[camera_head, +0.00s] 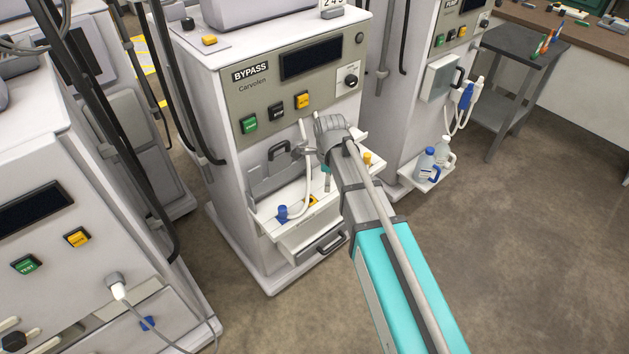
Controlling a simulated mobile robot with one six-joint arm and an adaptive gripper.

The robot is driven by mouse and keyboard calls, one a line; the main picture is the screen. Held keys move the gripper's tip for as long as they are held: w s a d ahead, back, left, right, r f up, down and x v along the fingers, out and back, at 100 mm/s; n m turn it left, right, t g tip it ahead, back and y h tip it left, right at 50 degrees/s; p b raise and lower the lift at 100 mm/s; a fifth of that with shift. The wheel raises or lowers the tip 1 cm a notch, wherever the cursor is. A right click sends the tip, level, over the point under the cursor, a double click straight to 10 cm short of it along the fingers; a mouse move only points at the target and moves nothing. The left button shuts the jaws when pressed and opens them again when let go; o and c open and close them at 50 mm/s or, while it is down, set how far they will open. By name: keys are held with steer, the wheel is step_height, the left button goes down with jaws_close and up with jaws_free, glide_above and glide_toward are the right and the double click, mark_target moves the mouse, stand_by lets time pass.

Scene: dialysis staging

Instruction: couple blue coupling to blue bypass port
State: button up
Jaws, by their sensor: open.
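The machine labelled BYPASS (230,130) stands in the middle of the view. A small blue piece (282,213), which looks like the blue coupling, is at the left of its front shelf (262,218). I cannot make out a separate blue port or tell whether the blue piece sits on one. My gripper (299,151) is open, in front of the machine's panel, above and apart from the blue piece. My arm hides the shelf's middle and right part.
A yellow-and-black piece (312,200) lies on the shelf near the hose, and a yellow cap (368,158) shows right of my arm. A drawer with a dark handle (320,243) is below. Other machines stand close on both sides. The floor (520,260) at right is clear.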

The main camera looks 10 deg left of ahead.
steer(key=w+d+r+m+p, duration=0.1)
steer(key=d, duration=0.4)
steer(key=shift+w+d+m, duration=0.25)
steer(key=shift+d+m, duration=0.1)
steer(key=shift+m, duration=0.05)
steer(key=shift+r, duration=0.1)
stand_by(0.7)
steer(key=s+d+r+n+p, duration=0.2)
steer(key=s+d+n, duration=0.4)
steer(key=d+n, duration=0.3)
steer(key=s+d+r+n+p, duration=0.3)
steer(key=s+d+n, duration=0.3)
steer(key=d+n, duration=0.3)
steer(key=d, duration=0.4)
steer(key=shift+r+p, duration=0.3)
